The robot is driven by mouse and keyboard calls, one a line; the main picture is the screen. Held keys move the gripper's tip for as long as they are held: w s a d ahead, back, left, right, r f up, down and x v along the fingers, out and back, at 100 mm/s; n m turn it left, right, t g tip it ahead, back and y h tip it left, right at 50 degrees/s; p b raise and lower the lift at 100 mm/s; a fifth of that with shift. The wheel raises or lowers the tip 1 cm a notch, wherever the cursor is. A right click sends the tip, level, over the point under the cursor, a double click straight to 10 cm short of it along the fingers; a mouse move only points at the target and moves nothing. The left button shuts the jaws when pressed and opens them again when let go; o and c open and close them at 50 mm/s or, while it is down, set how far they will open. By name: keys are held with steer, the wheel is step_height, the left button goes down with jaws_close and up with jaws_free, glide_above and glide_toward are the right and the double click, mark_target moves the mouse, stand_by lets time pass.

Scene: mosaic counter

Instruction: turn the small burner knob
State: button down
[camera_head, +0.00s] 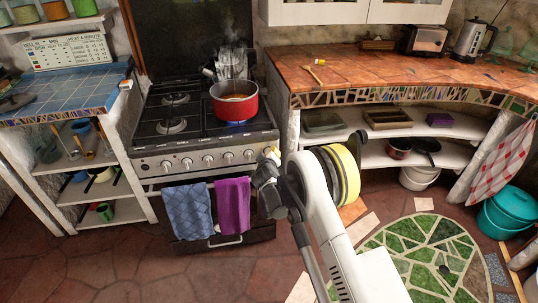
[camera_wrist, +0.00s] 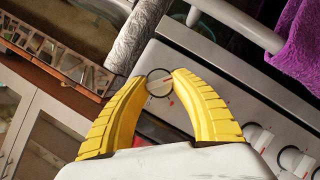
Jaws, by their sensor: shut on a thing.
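The stove's front panel (camera_head: 180,165) carries a row of knobs. In the wrist view, the two yellow fingers of my gripper (camera_wrist: 160,83) are closed around a small round burner knob (camera_wrist: 159,84) at the end of the row, with fingertips touching its sides. Red marks show on the panel beside it. In the head view my gripper (camera_head: 271,154) is at the right end of the panel and hides that knob. Other knobs (camera_head: 208,160) stand free to its left.
A red pot (camera_head: 235,102) sits on the stove over a blue flame, with a steaming kettle (camera_head: 232,64) behind. Blue (camera_head: 188,211) and purple (camera_head: 232,205) towels hang from the oven handle below the panel. A tiled counter (camera_head: 390,75) stands at the right.

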steer(key=c, duration=1)
jaws_free()
steer(key=v, duration=1.2)
